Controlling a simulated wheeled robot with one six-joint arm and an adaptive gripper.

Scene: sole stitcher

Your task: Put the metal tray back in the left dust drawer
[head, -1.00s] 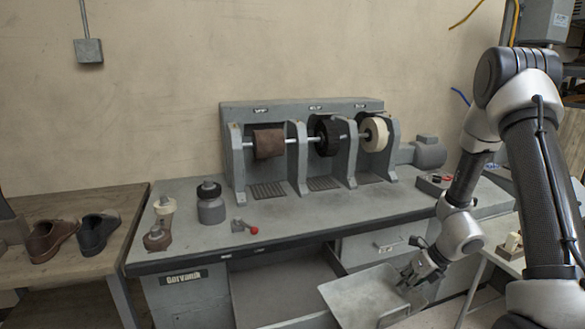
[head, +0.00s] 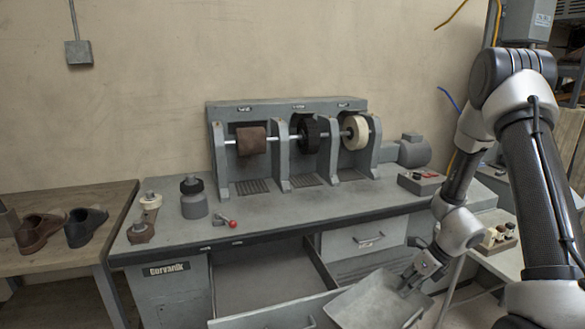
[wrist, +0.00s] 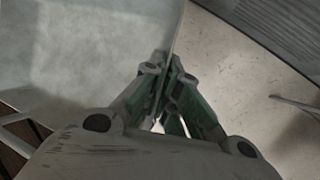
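The metal tray (head: 372,300) is a shallow grey pan at the lower right of the head view, held tilted in front of the bench. My gripper (head: 418,277) is shut on the tray's right rim; in the wrist view the fingers (wrist: 168,85) pinch the rim of the tray (wrist: 95,45). The left dust drawer (head: 268,318) is pulled out below the bench, its front panel low in the head view and its inside (head: 265,280) looking empty. The tray is to the right of the drawer, overlapping its right front corner in the picture. I cannot tell if they touch.
The grey bench (head: 330,215) carries the wheel machine (head: 285,107), bottles and a red-knobbed lever (head: 228,222). A right drawer (head: 365,240) is shut. Shoes (head: 62,229) lie on a wooden table at left. A small stand with a box (head: 497,238) is at right.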

